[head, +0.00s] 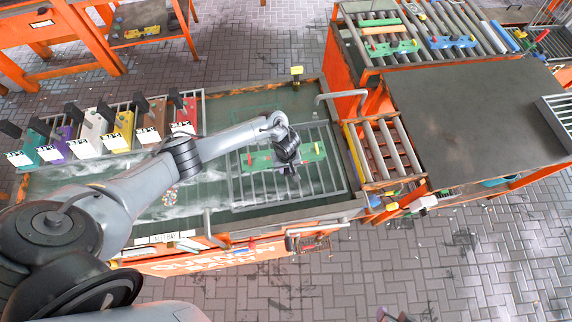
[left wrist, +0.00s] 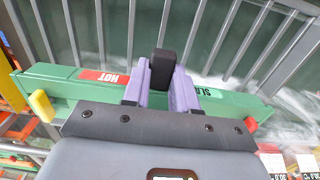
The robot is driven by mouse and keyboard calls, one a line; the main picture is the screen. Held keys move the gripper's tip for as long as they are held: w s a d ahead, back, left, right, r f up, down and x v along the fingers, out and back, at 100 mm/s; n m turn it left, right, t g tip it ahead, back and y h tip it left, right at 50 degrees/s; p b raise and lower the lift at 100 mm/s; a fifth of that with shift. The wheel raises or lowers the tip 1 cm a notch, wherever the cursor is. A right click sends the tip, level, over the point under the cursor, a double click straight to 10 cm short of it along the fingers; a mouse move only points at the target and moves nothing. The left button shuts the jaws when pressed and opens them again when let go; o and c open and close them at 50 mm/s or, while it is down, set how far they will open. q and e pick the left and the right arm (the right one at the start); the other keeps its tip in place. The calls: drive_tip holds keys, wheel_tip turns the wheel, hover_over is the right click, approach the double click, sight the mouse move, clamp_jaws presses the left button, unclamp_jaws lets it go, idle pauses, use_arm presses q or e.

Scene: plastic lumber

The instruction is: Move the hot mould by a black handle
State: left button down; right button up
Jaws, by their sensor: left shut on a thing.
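A green mould (head: 262,159) lies over the metal grate in the quench bath in the head view. In the left wrist view the green mould (left wrist: 60,88) carries a red HOT label (left wrist: 103,76), a yellow knob at its left end and a red knob at its right end. My left gripper (head: 290,172) is over the mould's middle. Its purple fingers close on the black handle (left wrist: 163,64), one on each side. The handle is hidden in the head view.
The grate (head: 325,182) sits inside the bath's walls. Several coloured moulds with black handles (head: 122,130) stand in a row at the left. A short roller section (head: 385,150) and a bare dark table (head: 465,115) lie to the right. A roller rack with more moulds stands behind.

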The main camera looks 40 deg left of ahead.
use_arm(q)
drive_tip(key=shift+w+f+b, duration=0.1)
drive_tip(key=shift+f+b, duration=1.1)
drive_tip(key=shift+f, duration=1.2)
drive_tip(key=shift+f+p, duration=0.1)
drive_tip(key=shift+p, duration=0.2)
drive_tip(key=shift+f+p, duration=0.3)
drive_tip(key=shift+f, duration=0.05)
idle(0.5)
drive_tip(key=shift+f, duration=0.25)
idle(0.7)
idle(0.4)
